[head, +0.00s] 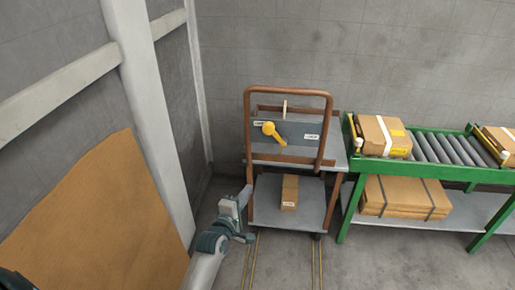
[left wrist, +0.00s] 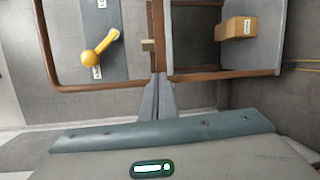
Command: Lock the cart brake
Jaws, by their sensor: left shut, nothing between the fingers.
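The cart (head: 329,185) has a brown tube frame and grey shelves and stands against the back wall. A yellow lever (head: 273,132) with a round knob sits on its dark upper panel (head: 296,132), between two small white labels. The lever slants, knob up and left; it also shows in the left wrist view (left wrist: 100,50). My left gripper (head: 247,191) is shut and empty, low beside the cart's left post, clear of the lever. In the left wrist view its fingertips (left wrist: 158,78) lie close to a brown frame tube; I cannot tell whether they touch. My right gripper is out of view.
A cardboard box (head: 290,193) sits on the cart's lower shelf. A green roller conveyor (head: 443,172) with boxes stands close on the right. A pale pillar (head: 150,110) and a tan board (head: 95,220) stand on the left. Floor in front is clear, with yellow lines.

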